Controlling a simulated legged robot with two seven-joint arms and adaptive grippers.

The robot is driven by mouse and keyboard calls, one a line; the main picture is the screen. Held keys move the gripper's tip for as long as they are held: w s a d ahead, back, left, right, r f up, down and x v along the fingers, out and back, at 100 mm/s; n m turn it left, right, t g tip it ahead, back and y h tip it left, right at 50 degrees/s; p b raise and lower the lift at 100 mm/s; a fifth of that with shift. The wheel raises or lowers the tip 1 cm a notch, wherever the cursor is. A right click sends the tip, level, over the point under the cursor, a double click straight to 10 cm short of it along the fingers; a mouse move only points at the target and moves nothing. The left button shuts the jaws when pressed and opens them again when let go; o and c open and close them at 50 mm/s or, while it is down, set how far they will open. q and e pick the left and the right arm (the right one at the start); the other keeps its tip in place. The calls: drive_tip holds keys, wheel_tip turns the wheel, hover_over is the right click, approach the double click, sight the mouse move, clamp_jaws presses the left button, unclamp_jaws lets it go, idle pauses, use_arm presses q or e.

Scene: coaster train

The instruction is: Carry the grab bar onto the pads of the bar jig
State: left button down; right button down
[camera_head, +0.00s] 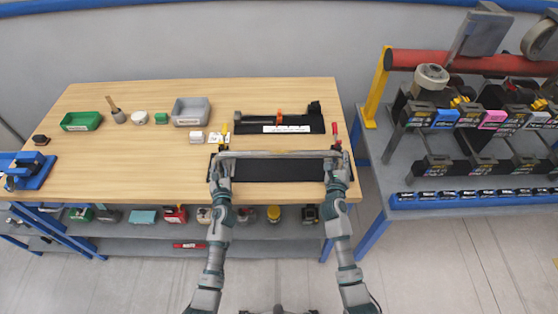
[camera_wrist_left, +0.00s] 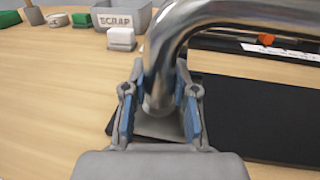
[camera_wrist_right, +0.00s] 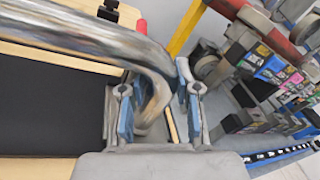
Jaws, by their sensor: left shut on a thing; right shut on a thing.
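The grab bar (camera_head: 278,154) is a shiny metal tube with bent ends, spanning between my two grippers over a black mat. My left gripper (camera_head: 220,173) is shut on its left end; the left wrist view shows the bent tube (camera_wrist_left: 160,75) between the blue finger pads (camera_wrist_left: 160,105). My right gripper (camera_head: 336,168) is shut on its right end, seen in the right wrist view (camera_wrist_right: 150,100). The long black fixture with a white label and an orange part (camera_head: 278,122) behind the bar seems to be the bar jig; its pads are too small to make out.
The black mat (camera_head: 270,171) lies at the table's front edge. A grey scrap bin (camera_head: 190,110), a green tray (camera_head: 81,121) and small blocks stand to the left. A blue fixture (camera_head: 30,172) is at the far left. A rack of coaster cars (camera_head: 470,115) stands right. The table's left middle is clear.

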use_arm(q)
drive_tip(key=shift+w+r+p, duration=0.1)
drive_tip(key=shift+r+p, duration=0.2)
drive_tip(key=shift+r, duration=0.15)
use_arm(e)
drive_tip(key=shift+w+r, duration=0.1)
drive_tip(key=shift+r, duration=0.35)
use_arm(q)
drive_tip(key=shift+r, duration=0.1)
